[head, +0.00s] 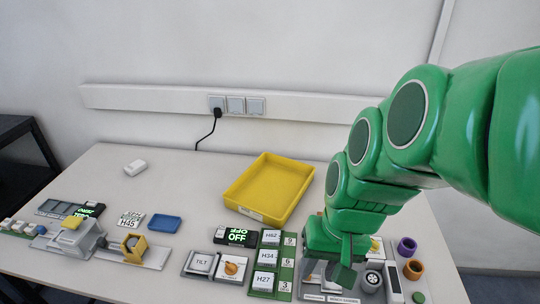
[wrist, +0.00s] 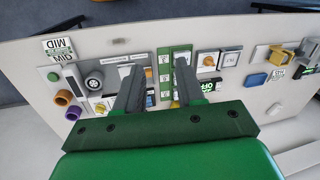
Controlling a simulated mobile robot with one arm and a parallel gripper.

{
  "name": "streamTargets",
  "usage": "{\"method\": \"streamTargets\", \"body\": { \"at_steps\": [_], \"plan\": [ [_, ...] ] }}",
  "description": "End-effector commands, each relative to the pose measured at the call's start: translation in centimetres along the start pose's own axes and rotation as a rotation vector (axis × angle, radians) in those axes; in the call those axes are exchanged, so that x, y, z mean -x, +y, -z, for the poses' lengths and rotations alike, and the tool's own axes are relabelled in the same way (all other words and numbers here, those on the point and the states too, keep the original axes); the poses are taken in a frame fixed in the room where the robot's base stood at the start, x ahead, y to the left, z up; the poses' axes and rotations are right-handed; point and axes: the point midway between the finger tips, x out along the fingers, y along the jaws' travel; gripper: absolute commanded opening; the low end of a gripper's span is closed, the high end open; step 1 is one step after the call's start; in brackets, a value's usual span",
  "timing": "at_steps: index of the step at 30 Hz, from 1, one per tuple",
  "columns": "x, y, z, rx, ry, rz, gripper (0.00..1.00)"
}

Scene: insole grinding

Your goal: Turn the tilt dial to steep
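The tilt dial (head: 232,268) is an orange knob on a white plate, next to a white label reading TILT (head: 201,262), at the front middle of the table. It also shows in the wrist view as a small orange knob (wrist: 208,61), right of my fingers. The markings around it are too small to read, so its setting cannot be told. My gripper (wrist: 158,78) is open and empty, its two dark fingers apart. In the head view my gripper is to the right of the dial, above the grey machine (head: 345,298), and partly hides it.
A green rack (head: 285,279) with H62, H34 and H27 cards stands between the dial and my gripper. A display reading OFF (head: 238,237) sits behind the dial. A yellow tray (head: 243,211) lies farther back. Purple (head: 407,246) and orange (head: 413,269) rings are at right.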

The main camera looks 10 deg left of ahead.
Motion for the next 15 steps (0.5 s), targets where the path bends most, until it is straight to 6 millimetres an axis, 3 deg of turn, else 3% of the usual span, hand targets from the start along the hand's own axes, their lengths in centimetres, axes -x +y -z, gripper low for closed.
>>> {"method": "streamTargets", "body": {
  "at_steps": [9,15],
  "plan": [
    [-0.6,-11.1,5.9,0.102,0.086,0.153,0.38],
    [-1.6,-16.4,8.4,0.160,0.118,0.204,0.38]
  ]
}}
